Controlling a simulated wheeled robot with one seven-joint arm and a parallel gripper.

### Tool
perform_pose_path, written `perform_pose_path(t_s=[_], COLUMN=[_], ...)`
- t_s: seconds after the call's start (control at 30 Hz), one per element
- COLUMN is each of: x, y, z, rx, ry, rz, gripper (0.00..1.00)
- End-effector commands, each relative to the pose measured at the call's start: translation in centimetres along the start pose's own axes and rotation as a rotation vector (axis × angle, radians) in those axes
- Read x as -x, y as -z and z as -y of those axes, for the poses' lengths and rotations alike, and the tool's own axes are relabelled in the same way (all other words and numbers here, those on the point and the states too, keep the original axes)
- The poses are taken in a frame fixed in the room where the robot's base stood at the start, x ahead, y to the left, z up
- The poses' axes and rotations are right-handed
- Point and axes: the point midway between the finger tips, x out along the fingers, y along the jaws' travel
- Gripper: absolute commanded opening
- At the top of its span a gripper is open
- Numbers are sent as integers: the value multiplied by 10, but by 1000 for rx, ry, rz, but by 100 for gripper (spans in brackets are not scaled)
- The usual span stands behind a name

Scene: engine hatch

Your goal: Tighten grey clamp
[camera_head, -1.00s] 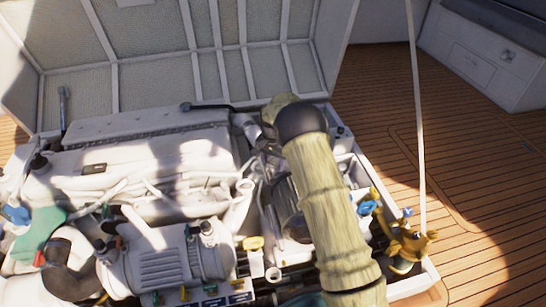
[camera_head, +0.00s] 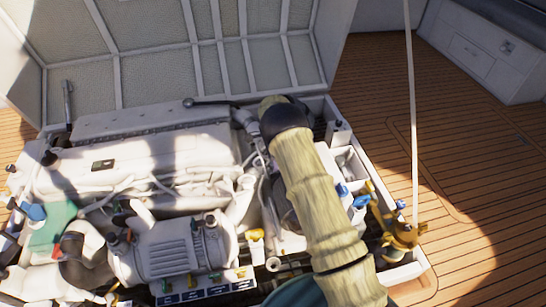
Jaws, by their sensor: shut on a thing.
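My arm (camera_head: 318,200) reaches from the bottom right up over the right part of the open engine bay. It bends at a black joint (camera_head: 283,117), with a short pale link beyond it. My gripper does not show; the arm or the engine parts hide it. I cannot pick out a grey clamp. The pale engine (camera_head: 150,160) fills the bay, and the area behind and under my arm is hidden.
The raised hatch lid (camera_head: 180,50) stands behind the bay. A ribbed grey unit (camera_head: 172,250) sits at front left. A brass fitting (camera_head: 402,236) and a thin pale pole (camera_head: 412,110) stand at the right. Wooden deck (camera_head: 470,170) lies free on the right.

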Motion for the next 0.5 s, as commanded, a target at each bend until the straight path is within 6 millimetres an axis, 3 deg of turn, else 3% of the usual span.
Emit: perform_pose_path(t_s=[0.5], x=[0], y=[0], z=[1], rx=[-78], ry=[3], rz=[0], gripper=[26])
